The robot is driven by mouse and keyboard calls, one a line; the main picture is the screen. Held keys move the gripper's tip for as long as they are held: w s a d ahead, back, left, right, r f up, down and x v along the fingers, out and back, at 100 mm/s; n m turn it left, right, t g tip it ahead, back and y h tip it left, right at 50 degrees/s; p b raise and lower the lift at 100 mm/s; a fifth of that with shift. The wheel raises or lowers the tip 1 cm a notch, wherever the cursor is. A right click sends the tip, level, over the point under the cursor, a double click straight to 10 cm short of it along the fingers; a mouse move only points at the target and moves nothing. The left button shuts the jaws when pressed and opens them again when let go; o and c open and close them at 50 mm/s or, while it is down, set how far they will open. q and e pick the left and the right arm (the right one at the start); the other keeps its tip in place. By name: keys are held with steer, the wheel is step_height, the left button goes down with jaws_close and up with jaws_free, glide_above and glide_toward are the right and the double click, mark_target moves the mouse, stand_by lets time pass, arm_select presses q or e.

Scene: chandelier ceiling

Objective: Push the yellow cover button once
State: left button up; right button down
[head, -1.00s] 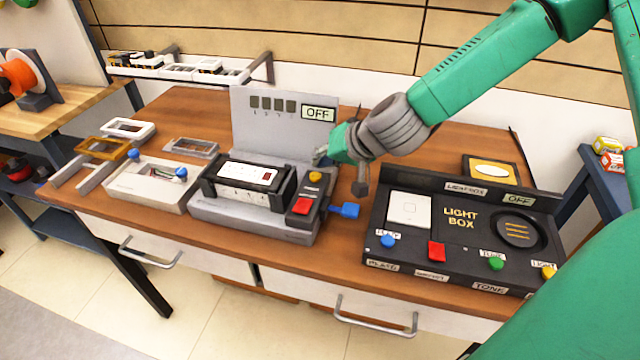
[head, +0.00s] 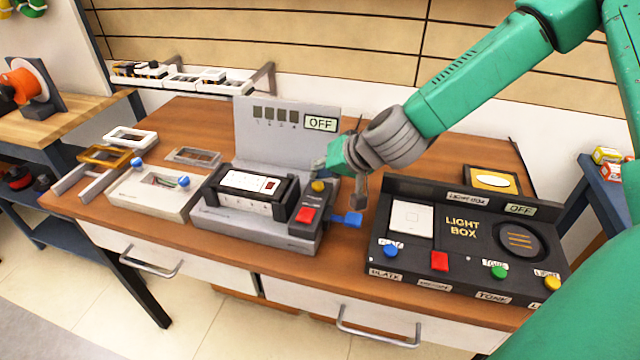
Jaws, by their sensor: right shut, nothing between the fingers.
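A yellow button (head: 318,186) sits on the dark control strip of the grey station (head: 222,221), above a red button (head: 306,214). My right gripper (head: 322,166) is shut and empty, just above and behind this yellow button. It looks close, but I cannot tell whether it touches. A second yellow button (head: 552,283) is at the right front corner of the black light box (head: 470,277), well away from the gripper. A panel reading OFF (head: 320,123) stands at the back of the grey station. My left gripper is not in view.
A blue lever (head: 348,219) sticks out to the right of the grey station. A white-and-black power strip (head: 250,184) lies in the station. A pale fixture with blue knobs (head: 150,195) stands to the left. The wooden tabletop (head: 345,250) is clear in front.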

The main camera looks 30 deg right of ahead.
steer(key=shift+a+r, duration=0.15)
steer(key=shift+a, duration=0.35)
steer(key=shift+d+f, duration=0.55)
steer(key=shift+d, duration=0.35)
steer(key=shift+a, duration=0.5)
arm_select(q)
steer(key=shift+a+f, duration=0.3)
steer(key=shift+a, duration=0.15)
arm_select(e)
steer(key=shift+d, duration=0.1)
